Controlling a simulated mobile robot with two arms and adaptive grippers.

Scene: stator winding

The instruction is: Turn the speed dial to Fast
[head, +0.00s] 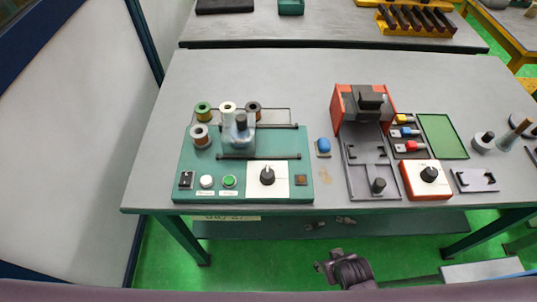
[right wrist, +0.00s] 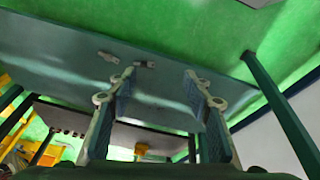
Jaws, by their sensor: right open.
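A green winding machine (head: 190,165) stands on the left of the grey table. Its front has a white plate with a black dial (head: 267,175). The labels and both pointer settings are too small to read, so I cannot tell which is marked for speed. My right gripper (right wrist: 158,82) is open and empty in the right wrist view. Part of my right arm (head: 348,271) shows below the table's front edge, apart from both dials. My left gripper is not in view.
A white button (head: 207,181), a green button (head: 229,181) and a black switch (head: 186,179) sit left of the machine's dial. Wire spools (head: 200,135) stand behind. The table edge and lower shelf (head: 290,229) lie between my right arm and the tabletop.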

